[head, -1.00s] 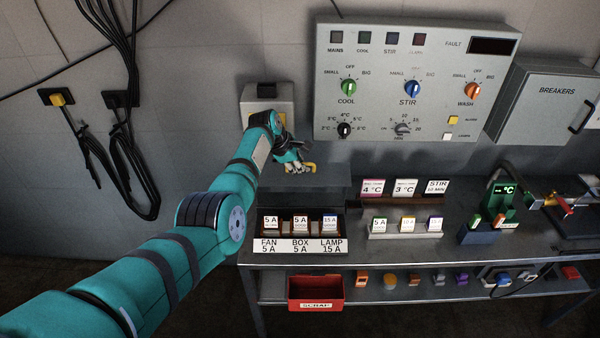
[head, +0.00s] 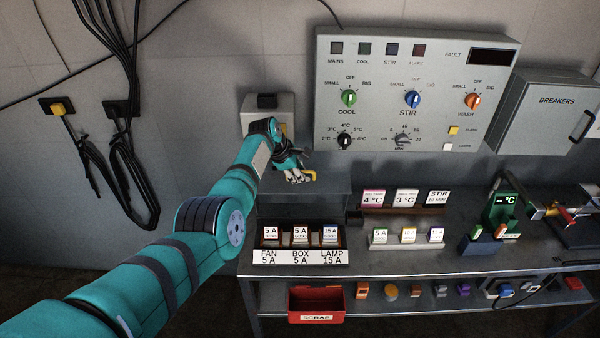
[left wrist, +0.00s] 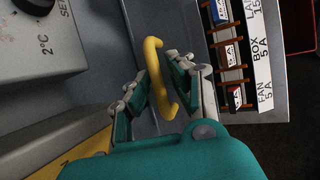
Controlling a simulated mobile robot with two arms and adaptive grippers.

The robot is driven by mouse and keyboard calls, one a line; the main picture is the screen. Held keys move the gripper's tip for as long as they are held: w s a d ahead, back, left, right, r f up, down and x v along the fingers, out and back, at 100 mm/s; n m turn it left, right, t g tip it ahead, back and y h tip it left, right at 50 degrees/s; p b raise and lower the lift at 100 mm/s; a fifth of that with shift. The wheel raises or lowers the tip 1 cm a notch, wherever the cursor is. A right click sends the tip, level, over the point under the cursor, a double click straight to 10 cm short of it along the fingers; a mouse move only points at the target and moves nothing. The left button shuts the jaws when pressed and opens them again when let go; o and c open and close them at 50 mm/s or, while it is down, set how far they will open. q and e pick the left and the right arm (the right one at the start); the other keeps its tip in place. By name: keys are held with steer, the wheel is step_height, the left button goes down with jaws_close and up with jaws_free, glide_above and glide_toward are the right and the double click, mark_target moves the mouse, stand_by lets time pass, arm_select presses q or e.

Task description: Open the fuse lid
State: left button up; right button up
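The fuse box (head: 345,238) stands on the left of the bench, with several fuses showing above its FAN, BOX and LAMP labels. A grey plate, apparently the fuse lid (head: 330,186), is behind and above the fuses and does not cover them. Its exact tilt is hard to tell. A yellow handle (head: 313,176) is at the plate; it also shows in the left wrist view (left wrist: 154,62). My left gripper (head: 296,177) is at this handle. My right gripper is out of view.
The control panel (head: 430,60) is on the wall, and a grey box (head: 283,104) is behind my left wrist. Label and fuse racks (head: 405,243) stand right of the fuse box. A red scrap bin (head: 316,305) is below. Cables hang at left.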

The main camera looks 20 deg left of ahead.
arm_select(q)
steer(key=shift+s+a+r, duration=0.15)
steer(key=shift+s+r, duration=0.1)
steer(key=shift+r, duration=0.35)
steer(key=v, duration=1)
steer(key=shift+s+a+r, duration=0.15)
steer(key=shift+s+r, duration=0.05)
steer(key=shift+r, duration=0.05)
